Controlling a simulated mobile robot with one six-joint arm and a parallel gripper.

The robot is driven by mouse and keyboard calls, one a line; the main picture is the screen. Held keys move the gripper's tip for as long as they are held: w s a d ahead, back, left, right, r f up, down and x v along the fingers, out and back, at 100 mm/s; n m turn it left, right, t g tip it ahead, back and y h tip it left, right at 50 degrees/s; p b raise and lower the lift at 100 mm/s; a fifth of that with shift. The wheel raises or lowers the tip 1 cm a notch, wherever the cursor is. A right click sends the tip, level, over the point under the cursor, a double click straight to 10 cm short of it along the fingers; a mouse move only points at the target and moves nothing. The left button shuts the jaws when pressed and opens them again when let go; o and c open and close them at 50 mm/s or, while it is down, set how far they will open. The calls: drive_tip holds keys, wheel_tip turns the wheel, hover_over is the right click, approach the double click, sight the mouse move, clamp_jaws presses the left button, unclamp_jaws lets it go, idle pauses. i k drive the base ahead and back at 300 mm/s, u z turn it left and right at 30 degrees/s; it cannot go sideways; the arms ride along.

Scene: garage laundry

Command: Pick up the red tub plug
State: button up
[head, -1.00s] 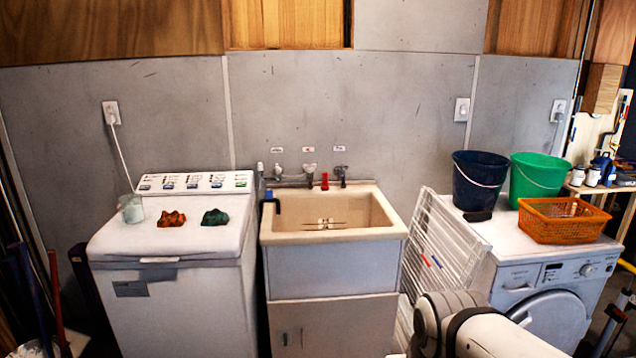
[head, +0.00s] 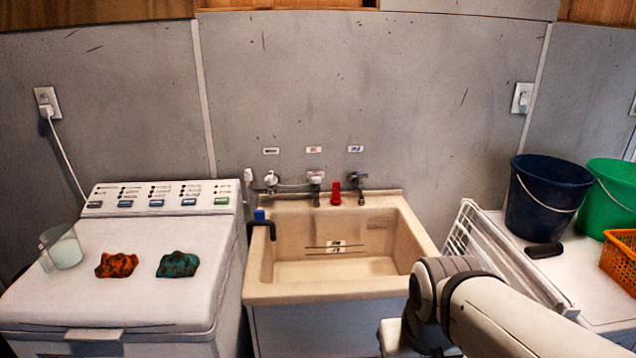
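The red tub plug (head: 336,193) is a small red piece on the back ledge of the beige laundry tub (head: 262,285), between the middle tap (head: 315,184) and the right tap (head: 357,181). It looks upright. My arm comes in from the lower right, in front of the tub's right front corner. My gripper's fingertips cannot be made out in the head view, so whether it is open or shut does not show.
A washer (head: 150,295) with a jug (head: 62,248), an orange cloth (head: 116,265) and a teal cloth (head: 178,264) stands left. A white rack (head: 500,255) leans right of the tub. Blue bucket (head: 545,205), green bucket (head: 612,190) and orange basket (head: 622,260) stand right.

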sight(335, 200)
drive_tip(key=u, duration=0.05)
drive_tip(key=i, duration=1.1)
drive_tip(key=u, duration=0.05)
